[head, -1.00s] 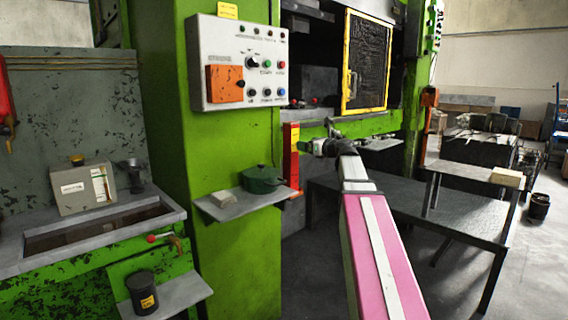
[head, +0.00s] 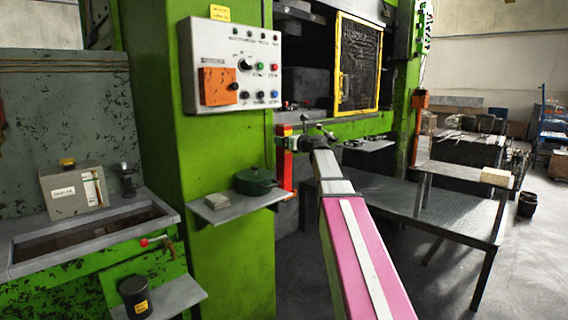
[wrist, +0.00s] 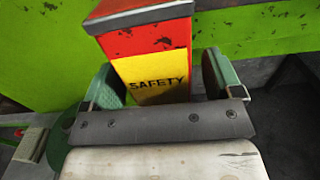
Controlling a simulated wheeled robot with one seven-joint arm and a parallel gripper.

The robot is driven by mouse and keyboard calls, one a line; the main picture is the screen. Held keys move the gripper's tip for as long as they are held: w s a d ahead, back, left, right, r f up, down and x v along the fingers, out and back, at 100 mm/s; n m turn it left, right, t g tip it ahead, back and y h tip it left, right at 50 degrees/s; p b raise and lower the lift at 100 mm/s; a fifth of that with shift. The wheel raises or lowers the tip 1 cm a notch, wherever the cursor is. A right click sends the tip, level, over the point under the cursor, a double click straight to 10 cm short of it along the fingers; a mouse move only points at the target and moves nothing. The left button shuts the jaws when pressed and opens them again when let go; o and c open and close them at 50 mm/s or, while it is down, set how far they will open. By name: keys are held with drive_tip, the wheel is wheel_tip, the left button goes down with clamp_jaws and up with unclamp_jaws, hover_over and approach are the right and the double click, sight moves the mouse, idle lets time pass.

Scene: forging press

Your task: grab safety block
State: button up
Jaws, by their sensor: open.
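The safety block (head: 287,175) is an upright red post beside the green press column in the head view. In the wrist view the safety block (wrist: 152,72) has a grey top and a yellow label reading SAFETY. My gripper (wrist: 163,80) is open, with one green finger on each side of the block at the label's height. A gap shows beside the right finger; the left finger is very close to the block, and contact cannot be told. In the head view my gripper (head: 286,143) overlaps the block's upper part.
A small shelf (head: 238,204) with a green pot (head: 256,181) juts out left of the block. A control box (head: 236,66) hangs above. A dark table (head: 440,200) stands to the right, and the press's yellow-framed guard (head: 358,64) is behind.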

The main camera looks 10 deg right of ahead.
drive_tip(key=shift+w+a, duration=0.35)
drive_tip(key=shift+w, duration=0.15)
drive_tip(key=shift+c, duration=0.3)
clamp_jaws()
drive_tip(key=shift+r, duration=0.1)
